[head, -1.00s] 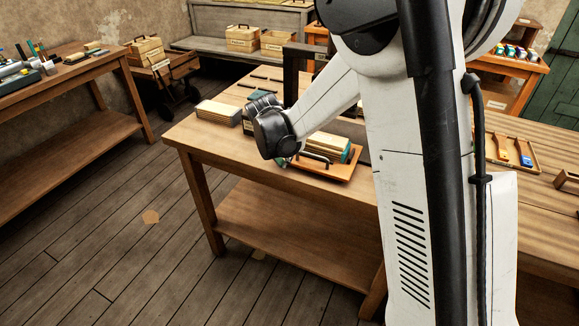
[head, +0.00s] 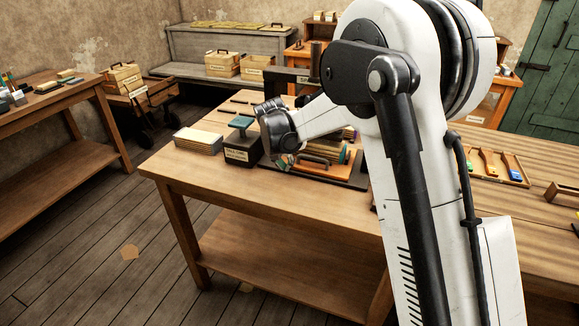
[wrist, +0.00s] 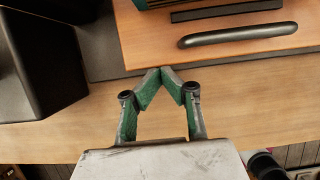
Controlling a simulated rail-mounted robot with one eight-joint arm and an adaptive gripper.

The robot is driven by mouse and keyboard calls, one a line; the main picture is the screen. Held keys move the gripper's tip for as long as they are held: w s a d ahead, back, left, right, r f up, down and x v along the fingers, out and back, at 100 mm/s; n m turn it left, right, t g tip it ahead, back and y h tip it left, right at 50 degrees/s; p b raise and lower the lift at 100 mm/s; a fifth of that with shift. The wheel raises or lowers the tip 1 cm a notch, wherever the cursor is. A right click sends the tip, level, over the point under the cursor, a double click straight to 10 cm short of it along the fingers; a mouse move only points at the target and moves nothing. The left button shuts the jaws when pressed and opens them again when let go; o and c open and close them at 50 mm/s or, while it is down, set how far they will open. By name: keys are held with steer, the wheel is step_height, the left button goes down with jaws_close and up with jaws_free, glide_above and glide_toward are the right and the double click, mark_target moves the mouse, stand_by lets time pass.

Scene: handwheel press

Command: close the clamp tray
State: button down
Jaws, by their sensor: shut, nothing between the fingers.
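The clamp tray (head: 325,171) is an orange-brown wooden slide with a dark handle (head: 313,158) on top, sitting over the dark press base (head: 357,177). The wrist view shows the tray (wrist: 150,48) and its curved handle (wrist: 238,34), with the edge of a stack at the top. My gripper (head: 285,161) is at the tray's front side. In the wrist view, my gripper (wrist: 173,75) is shut and empty, its green-padded fingertips meeting at the tray's front edge, left of the handle. Contact there cannot be told for certain. My arm hides much of the press.
A dark labelled box (head: 241,151) with a green-topped piece stands just left of the tray. A stack of boards (head: 198,141) lies farther left. The front of the wooden table (head: 230,189) is clear. A shallow tray of coloured tools (head: 500,166) lies at right.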

steer(key=shift+w+d+r, duration=0.1)
steer(key=shift+w+r, duration=0.05)
steer(key=shift+w, duration=0.1)
steer(key=s, duration=0.1)
steer(key=s+a, duration=0.1)
steer(key=s, duration=0.1)
steer(key=s+a+b, duration=0.1)
steer(key=shift+s, duration=0.2)
steer(key=p+v, duration=0.1)
steer(key=v, duration=0.8)
steer(key=s+d+r+m, duration=0.7)
steer(key=s+d+m+t, duration=0.1)
steer(key=s+d+m, duration=0.3)
steer(key=s+m, duration=0.4)
steer(key=s+d+m+t+y, duration=0.1)
steer(key=s+d+m, duration=0.4)
steer(key=s+m, duration=0.3)
steer(key=s+d+m+t, duration=0.1)
steer(key=s+d+m, duration=0.3)
steer(key=s+m, duration=0.4)
steer(key=s, duration=0.4)
steer(key=shift+d+f+y, duration=0.25)
steer(key=shift+f+y, duration=0.05)
steer(key=shift+y, duration=0.1)
